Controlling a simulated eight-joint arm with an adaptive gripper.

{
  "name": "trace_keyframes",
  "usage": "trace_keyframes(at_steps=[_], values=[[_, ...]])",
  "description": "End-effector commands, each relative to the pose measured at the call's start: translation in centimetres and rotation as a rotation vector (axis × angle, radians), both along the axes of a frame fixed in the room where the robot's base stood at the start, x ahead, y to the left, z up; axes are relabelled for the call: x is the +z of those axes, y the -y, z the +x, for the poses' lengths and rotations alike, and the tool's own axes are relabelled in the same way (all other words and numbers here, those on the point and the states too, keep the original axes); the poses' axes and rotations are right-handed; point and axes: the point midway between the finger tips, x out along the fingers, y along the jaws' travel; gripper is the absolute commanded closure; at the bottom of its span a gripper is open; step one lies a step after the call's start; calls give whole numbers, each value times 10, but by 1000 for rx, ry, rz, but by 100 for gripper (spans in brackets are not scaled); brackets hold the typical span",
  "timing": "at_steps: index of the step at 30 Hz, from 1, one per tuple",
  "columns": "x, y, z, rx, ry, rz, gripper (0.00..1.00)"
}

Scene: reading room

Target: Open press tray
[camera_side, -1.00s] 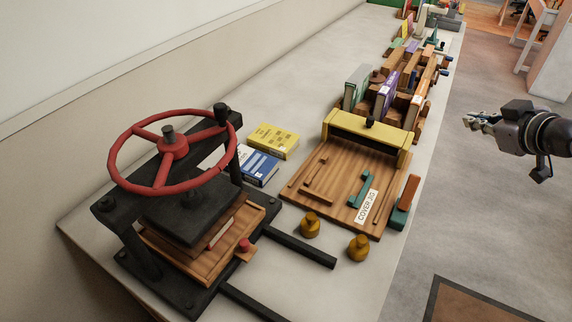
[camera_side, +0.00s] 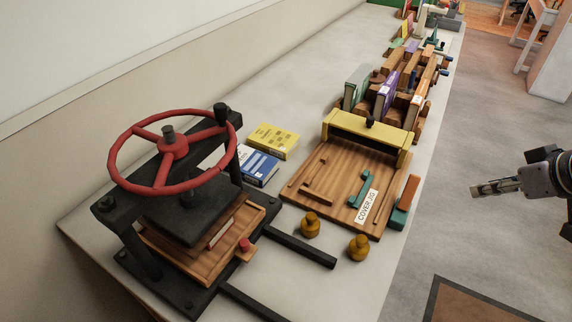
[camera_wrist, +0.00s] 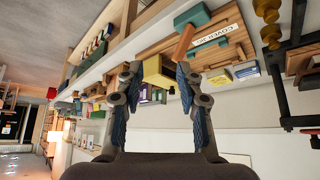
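The press (camera_side: 112,205) stands at the near left of the bench in the side view, with a red handwheel (camera_side: 172,152) on top. Its wooden tray (camera_side: 190,262) lies under the dark platen, with a red knob (camera_side: 245,244) at its right front edge. A book (camera_side: 221,233) shows partly on the tray; the platen hides the rest. Two dark rails (camera_side: 300,247) reach right from the press. My gripper (camera_side: 474,190) is off the bench at the right, far from the tray. In the wrist view my gripper (camera_wrist: 158,85) has its fingers apart with nothing held between them.
A wooden cover jig (camera_side: 335,208) with a yellow bar lies right of the press. Two brass weights (camera_side: 310,225) stand between the rails and jig. Yellow (camera_side: 273,141) and blue (camera_side: 258,166) books lie behind. Racks with books (camera_side: 385,95) stand farther back.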

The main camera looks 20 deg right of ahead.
Motion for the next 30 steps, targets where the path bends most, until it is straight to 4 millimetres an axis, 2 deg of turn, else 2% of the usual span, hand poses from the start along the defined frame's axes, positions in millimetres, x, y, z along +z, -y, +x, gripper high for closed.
trace_keyframes(at_steps=[5, 8, 14, 18, 24, 27, 30], values=[[17, -37, 27, 118, -27, -1, 58], [26, -70, 47, 210, -49, -4, 58], [32, -145, 78, 391, -95, -15, 58], [29, -205, 92, 518, -125, -24, 58], [12, -298, 98, 701, -167, -46, 58], [0, -343, 93, 783, -187, -56, 58], [-11, -378, 85, 850, -201, -67, 58]])
